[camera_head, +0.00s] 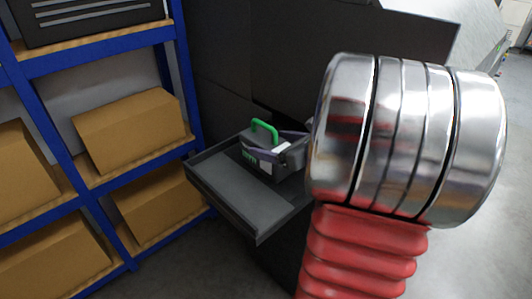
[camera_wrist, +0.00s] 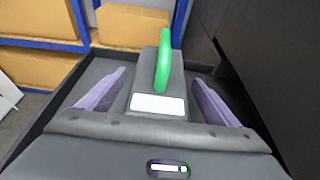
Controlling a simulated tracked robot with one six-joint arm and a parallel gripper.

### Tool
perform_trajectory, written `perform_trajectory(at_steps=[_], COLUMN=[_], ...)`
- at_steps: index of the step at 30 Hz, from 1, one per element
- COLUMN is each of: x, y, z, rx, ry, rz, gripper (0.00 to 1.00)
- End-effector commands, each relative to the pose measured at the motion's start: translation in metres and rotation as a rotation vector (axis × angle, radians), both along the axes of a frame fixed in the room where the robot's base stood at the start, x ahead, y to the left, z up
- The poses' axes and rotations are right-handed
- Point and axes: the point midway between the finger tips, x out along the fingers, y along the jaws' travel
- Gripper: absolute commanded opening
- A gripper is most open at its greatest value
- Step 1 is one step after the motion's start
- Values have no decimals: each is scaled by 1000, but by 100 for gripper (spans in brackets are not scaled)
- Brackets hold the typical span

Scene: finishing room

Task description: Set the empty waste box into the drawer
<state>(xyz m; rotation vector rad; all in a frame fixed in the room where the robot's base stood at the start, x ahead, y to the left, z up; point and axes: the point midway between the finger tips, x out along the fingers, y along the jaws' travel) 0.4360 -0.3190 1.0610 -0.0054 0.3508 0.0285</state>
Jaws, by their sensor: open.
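The waste box (camera_head: 277,160) is grey with a green handle (camera_head: 264,129) and a white label. It sits in the open drawer (camera_head: 222,181), toward the drawer's inner end. In the wrist view the box (camera_wrist: 149,68) appears upright between my two purple fingers, with its handle standing up. My gripper (camera_wrist: 160,82) is open, with one finger on each side of the box and a visible gap on both sides. In the head view my gripper (camera_head: 287,145) is partly hidden behind my arm. The box's inside cannot be seen.
The drawer extends from a dark cabinet (camera_head: 225,80). A blue shelf rack (camera_head: 185,75) with cardboard boxes (camera_head: 130,128) stands close to the left. The front part of the drawer floor is bare. Grey open floor (camera_head: 470,220) lies to the right.

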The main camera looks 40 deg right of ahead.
Motion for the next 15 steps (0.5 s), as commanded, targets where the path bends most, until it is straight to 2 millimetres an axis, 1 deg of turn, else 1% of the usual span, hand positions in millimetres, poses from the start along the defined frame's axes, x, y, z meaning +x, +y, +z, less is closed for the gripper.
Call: perform_trajectory(at_steps=[3,6,9,15], x=[15,24,28,28], y=[2,2,2,2], z=[-5,-8,-9,-9], rx=[2,2,1,0], ry=[0,-1,0,-1], rz=[3,2,2,0], gripper=[84,84,84,84])
